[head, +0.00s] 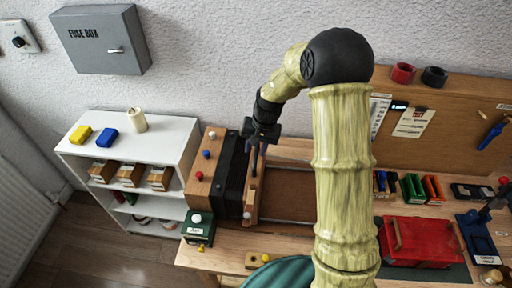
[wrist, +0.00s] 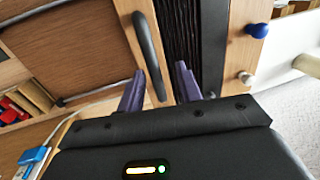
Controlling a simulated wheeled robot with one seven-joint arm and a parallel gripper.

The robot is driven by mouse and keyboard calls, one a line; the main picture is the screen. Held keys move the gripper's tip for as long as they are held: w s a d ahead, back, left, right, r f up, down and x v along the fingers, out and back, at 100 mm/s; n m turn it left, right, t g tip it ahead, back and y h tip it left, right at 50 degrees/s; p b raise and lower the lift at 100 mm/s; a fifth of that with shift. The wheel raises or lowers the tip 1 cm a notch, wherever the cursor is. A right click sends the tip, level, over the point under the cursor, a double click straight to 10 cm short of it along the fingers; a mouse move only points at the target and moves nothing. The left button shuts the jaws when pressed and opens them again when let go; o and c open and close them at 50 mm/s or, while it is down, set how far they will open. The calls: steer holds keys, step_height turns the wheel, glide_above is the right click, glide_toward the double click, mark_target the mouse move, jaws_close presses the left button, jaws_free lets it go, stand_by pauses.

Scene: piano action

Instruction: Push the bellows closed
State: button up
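The bellows has black pleats (head: 232,172) between a fixed wooden end with coloured knobs (head: 203,168) and a narrow upright wooden board (head: 252,200). The pleats (wrist: 181,30) also show in the wrist view, as a dark band of close folds. A dark curved handle (wrist: 148,50) is on the board's face (wrist: 118,25). My gripper (head: 256,155) is above the board's far part. In the wrist view its two purple fingers (wrist: 159,78) are apart, and the handle's lower end appears between them. I cannot tell whether they touch the handle.
A recessed wooden bed with rails (head: 290,195) lies to the right of the board. A green box with a white knob (head: 198,228) stands at the bench's left front. A red box (head: 420,242) and tools are to the right. A white shelf (head: 160,150) stands left.

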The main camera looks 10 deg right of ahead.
steer(key=shift+d+r, duration=0.1)
steer(key=d+r+b, duration=0.3)
steer(key=r, duration=1.4)
steer(key=shift+s, duration=0.45)
steer(key=shift+d+f, duration=0.1)
steer(key=s+d+f+n+t+h, duration=0.1)
steer(key=s+d+f, duration=0.1)
steer(key=s+f, duration=0.4)
steer(key=s+d+f+n+t+h, duration=0.1)
steer(key=s+f, duration=0.5)
steer(key=s, duration=0.7)
steer(key=shift+s+d+f+n, duration=0.25)
steer(key=shift+d+n, duration=0.15)
steer(key=shift+d, duration=0.5)
